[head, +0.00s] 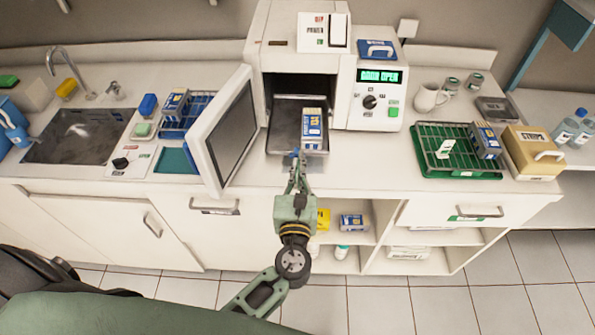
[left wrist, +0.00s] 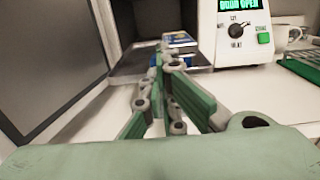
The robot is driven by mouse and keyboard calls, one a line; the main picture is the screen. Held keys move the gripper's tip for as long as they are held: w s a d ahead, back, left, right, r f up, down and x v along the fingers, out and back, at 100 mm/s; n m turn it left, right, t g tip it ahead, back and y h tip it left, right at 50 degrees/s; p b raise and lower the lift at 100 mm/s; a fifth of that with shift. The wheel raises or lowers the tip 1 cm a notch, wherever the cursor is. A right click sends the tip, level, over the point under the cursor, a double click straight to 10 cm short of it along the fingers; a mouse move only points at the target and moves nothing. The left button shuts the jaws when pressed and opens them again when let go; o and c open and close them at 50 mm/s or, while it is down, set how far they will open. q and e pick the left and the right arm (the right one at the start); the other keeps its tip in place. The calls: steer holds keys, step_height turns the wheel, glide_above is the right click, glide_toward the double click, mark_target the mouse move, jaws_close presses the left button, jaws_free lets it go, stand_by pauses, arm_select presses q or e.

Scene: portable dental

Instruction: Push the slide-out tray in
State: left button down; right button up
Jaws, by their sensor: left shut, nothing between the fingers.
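The slide-out tray (head: 286,130) is a dark metal tray that sticks out from the open chamber of the white machine (head: 300,50). A blue, white and yellow box (head: 313,126) stands on its right part. My left gripper (head: 295,158) is shut and empty at the tray's front edge; I cannot tell whether it touches. In the left wrist view, the tray (left wrist: 122,72) and the box (left wrist: 180,42) show just beyond the fingers (left wrist: 158,72). The machine's door (head: 228,125) stands open to the left. My right gripper is not in view.
The machine's display (head: 382,76) reads "DOOR OPEN". A green rack (head: 430,165) with a box stands to the right, beside a tan case (head: 533,150). A sink (head: 80,135) is at the left.

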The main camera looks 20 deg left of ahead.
arm_select(q)
glide_toward(300, 116)
steer(key=s+r, duration=0.1)
steer(key=r, duration=0.1)
steer(key=shift+s+d+r, duration=0.3)
steer(key=shift+s+r, duration=0.1)
steer(key=b+x, duration=0.3)
steer(key=x, duration=0.8)
steer(key=shift+w+f, duration=0.15)
steer(key=shift+w, duration=0.2)
steer(key=shift+w+a+b, duration=0.1)
steer(key=shift+b, duration=0.2)
steer(key=shift+r, duration=0.3)
steer(key=shift+a+r, duration=0.1)
